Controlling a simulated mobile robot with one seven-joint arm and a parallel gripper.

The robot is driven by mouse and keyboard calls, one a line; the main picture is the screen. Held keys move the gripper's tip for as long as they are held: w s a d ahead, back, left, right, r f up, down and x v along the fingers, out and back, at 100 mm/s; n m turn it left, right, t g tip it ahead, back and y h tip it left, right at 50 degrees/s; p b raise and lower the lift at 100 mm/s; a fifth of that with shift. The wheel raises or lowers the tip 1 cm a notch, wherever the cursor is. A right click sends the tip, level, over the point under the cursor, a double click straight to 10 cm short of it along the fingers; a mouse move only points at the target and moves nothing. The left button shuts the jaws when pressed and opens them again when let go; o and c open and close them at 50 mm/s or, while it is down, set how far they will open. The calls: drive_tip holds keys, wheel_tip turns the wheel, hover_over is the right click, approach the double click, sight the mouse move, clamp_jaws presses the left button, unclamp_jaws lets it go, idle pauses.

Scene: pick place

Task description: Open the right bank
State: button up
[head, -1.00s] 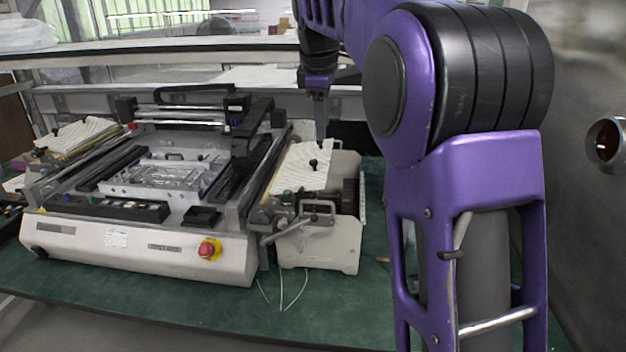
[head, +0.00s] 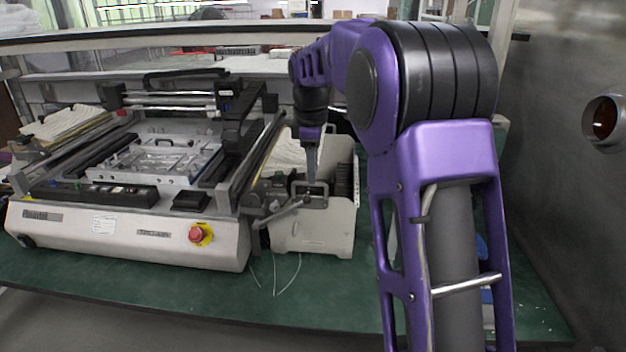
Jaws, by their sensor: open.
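The right bank (head: 342,215) is the cream-coloured unit attached to the right side of the machine on the green table. It has a white sheet (head: 285,152) on top, a dark ribbed part at its right and a grey metal handle (head: 290,209) at its front. My gripper (head: 311,180) points down just over the front of the bank, at the metal bracket by the handle. It is open, with nothing seen between its fingers. The fingertips overlap the bracket in the picture, and I cannot tell whether they touch it. My gripper covers part of the bank's top.
The machine's main body (head: 120,245) stands left of the bank, with a red stop button (head: 197,234) on its front. A similar left bank (head: 60,125) has a sheet on it. A dark wall (head: 565,200) stands at the right. The table front (head: 200,295) is mostly clear.

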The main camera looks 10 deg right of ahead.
drive_tip(key=shift+w+d+f, duration=0.1)
drive_tip(key=shift+w+f, duration=0.05)
drive_tip(key=shift+f, duration=0.55)
drive_tip(key=shift+w+f, duration=0.15)
drive_tip(key=shift+f, duration=0.5)
clamp_jaws()
idle(0.4)
